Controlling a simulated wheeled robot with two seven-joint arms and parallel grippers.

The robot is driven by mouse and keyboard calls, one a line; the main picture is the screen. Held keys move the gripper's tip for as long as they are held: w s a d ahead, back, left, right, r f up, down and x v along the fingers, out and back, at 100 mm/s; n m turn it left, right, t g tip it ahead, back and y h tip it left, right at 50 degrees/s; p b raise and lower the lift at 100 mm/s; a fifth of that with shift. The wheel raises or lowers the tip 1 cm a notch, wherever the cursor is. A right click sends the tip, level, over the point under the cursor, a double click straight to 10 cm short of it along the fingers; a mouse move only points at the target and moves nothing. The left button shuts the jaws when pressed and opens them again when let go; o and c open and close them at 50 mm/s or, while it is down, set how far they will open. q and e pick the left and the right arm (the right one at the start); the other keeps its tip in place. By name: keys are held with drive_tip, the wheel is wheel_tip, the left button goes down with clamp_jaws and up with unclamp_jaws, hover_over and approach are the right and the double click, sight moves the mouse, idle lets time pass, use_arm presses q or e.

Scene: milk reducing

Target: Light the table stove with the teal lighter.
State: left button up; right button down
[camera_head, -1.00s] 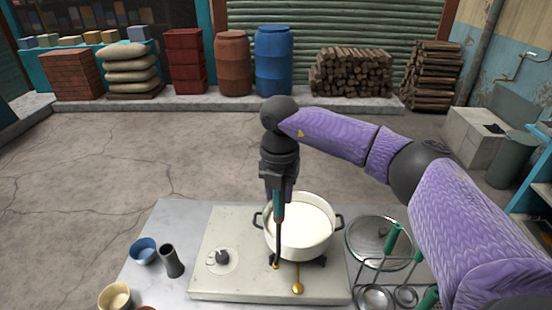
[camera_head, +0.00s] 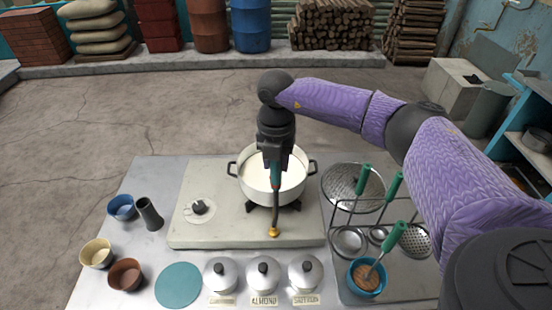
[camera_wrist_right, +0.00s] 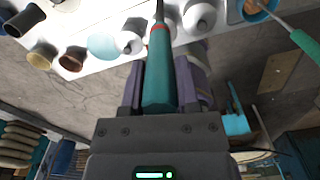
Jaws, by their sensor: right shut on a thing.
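My right gripper (camera_head: 273,152) is shut on the teal lighter (camera_head: 275,172), above the front of the pot. The lighter points down, with a red band and a thin dark rod. The teal handle also shows between the fingers in the right wrist view (camera_wrist_right: 160,88). The rod's tip reaches a small brass piece (camera_head: 273,232) at the stove's front; I cannot tell whether they touch. The pale table stove (camera_head: 205,232) has a dark knob (camera_head: 199,207) at left and a burner (camera_head: 262,208) under the pot. No flame shows. My left gripper is not in view.
A white pot (camera_head: 258,190) of milk stands on the burner. Cups (camera_head: 150,214) and bowls (camera_head: 96,253) stand left, lidded jars (camera_head: 263,274) in front. A rack with green-handled ladles (camera_head: 363,180) and a blue bowl (camera_head: 367,281) stand right.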

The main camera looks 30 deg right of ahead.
drive_tip(key=shift+f+b, duration=0.3)
drive_tip(key=shift+f, duration=0.2)
idle(0.3)
idle(0.7)
wheel_tip(320, 180, up, 8)
drive_tip(key=p, duration=0.7)
drive_tip(key=shift+r+p, duration=0.15)
drive_tip(key=shift+p, duration=0.15)
drive_tip(key=shift+f, duration=0.2)
